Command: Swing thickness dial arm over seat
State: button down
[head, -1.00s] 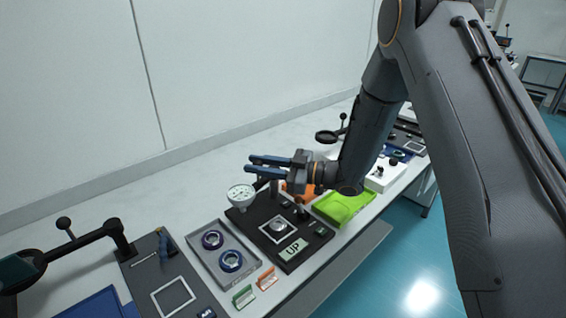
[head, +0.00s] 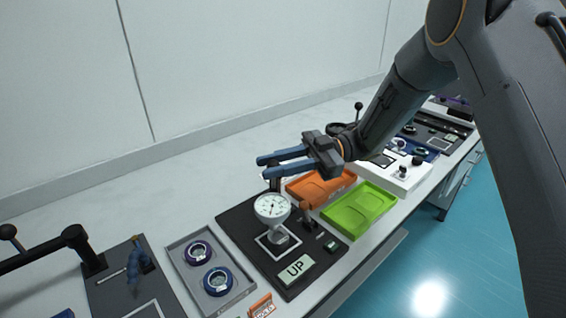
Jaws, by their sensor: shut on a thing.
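The thickness dial (head: 272,207), a round white gauge, stands over the square-outlined seat (head: 268,250) on a black base plate (head: 240,228). The lens or seat part under it is partly hidden by the dial's stem. My gripper (head: 264,166) has blue fingers pointing left, above and behind the dial. It is shut on the dial arm, whose post (head: 275,184) shows just below the fingers. The exact contact is too small to see.
An orange tray (head: 318,188) and a green tray (head: 360,209) sit right of the plate. A grey tray (head: 180,262) with two ringed parts (head: 198,252) sits left. Another black station (head: 110,292) is further left. A white box (head: 400,180) stands beyond the trays.

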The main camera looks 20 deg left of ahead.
jog(key=shift+w+d+r, duration=0.1)
jog(key=shift+w+d, duration=0.15)
jog(key=shift+d, duration=0.05)
jog(key=c, duration=1.5)
grip_release()
jog(key=shift+w+d, duration=0.1)
jog(key=b+v, duration=0.2)
jog(key=v, duration=0.5)
jog(key=shift+w+d, duration=0.2)
jog(key=shift+w, duration=0.05)
jog(key=shift+r, duration=0.15)
jog(key=shift+r+p, duration=1.1)
jog(key=shift+r, duration=1.3)
